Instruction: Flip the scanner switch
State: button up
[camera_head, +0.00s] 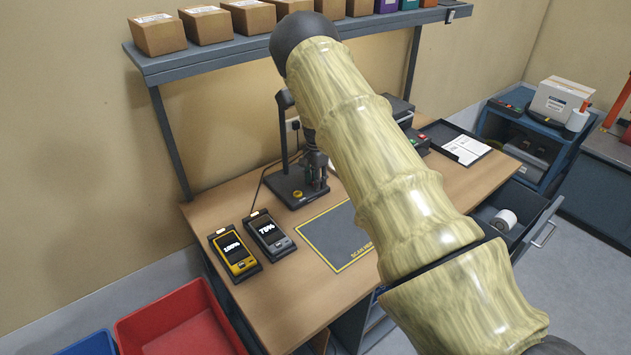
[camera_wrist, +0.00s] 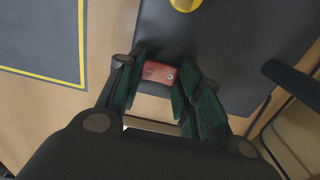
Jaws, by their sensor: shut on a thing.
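The scanner stand (camera_head: 284,187) is a black base with an upright post, standing on the table behind the scan mat. Its yellow part (camera_head: 297,194) also shows at the top of the wrist view (camera_wrist: 185,4). My gripper (camera_head: 319,183) points down over the right side of the stand's base. In the wrist view my gripper (camera_wrist: 163,76) has its green-padded fingers closed in around a small red switch (camera_wrist: 158,72) at the base's edge. The fingers hide the switch's sides, and I cannot tell which way it is set. The switch is hidden in the head view.
A dark scan mat (camera_head: 338,236) with a yellow border lies in front of the stand. Two handheld devices, one yellow (camera_head: 234,254) and one grey (camera_head: 269,236), sit to the left. A shelf of boxes (camera_head: 207,24) hangs above. A drawer (camera_head: 541,228) is open at right.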

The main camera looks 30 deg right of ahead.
jog(key=shift+w+d+r, duration=0.1)
jog(key=shift+r, duration=0.05)
jog(key=o, duration=1)
